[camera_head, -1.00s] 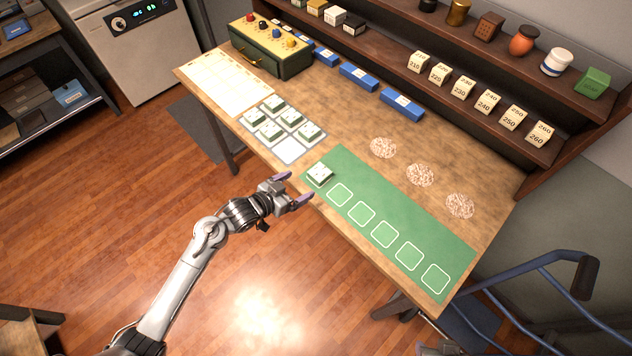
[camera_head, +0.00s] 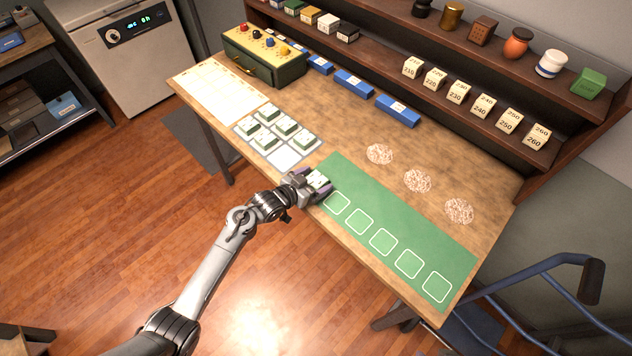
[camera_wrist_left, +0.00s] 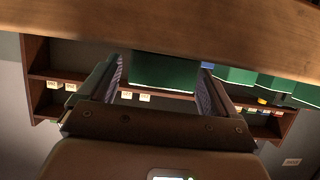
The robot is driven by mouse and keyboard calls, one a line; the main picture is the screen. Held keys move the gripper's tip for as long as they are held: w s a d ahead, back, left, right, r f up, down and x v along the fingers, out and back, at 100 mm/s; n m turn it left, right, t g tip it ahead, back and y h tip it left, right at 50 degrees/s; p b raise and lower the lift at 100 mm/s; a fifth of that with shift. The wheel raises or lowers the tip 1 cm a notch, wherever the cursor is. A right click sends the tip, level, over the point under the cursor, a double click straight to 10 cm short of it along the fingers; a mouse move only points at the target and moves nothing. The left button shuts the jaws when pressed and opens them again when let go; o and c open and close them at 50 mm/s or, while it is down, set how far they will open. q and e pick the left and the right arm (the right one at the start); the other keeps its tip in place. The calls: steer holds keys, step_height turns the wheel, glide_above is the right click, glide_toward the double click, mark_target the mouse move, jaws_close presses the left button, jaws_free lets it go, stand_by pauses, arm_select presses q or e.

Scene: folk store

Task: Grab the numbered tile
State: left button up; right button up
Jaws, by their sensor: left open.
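A white-topped green tile (camera_head: 318,181) sits at the near left end of the green mat (camera_head: 400,222), on its first place. Its top marking is too small to read. My left gripper (camera_head: 316,187) is open at the mat's near left corner, with its fingers on either side of this tile. In the left wrist view, the tile's dark green body (camera_wrist_left: 165,72) shows between the two open fingers (camera_wrist_left: 160,85), with a gap on each side. Several similar tiles (camera_head: 285,125) sit on a pale grid sheet to the left. My right gripper is out of view.
Several outlined squares on the mat are empty. Blue blocks (camera_head: 354,83) and a green-yellow box (camera_head: 265,57) stand at the table's back. Numbered blocks (camera_head: 459,92) line the shelf behind. A blue-railed frame (camera_head: 540,270) stands at the right.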

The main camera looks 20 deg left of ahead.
arm_select(q)
steer(key=shift+w+d+f, duration=0.15)
steer(key=shift+w+f, duration=0.05)
steer(key=shift+w, duration=0.15)
steer(key=c, duration=1.1)
steer(key=shift+c, duration=0.3)
steer(key=shift+r, duration=0.15)
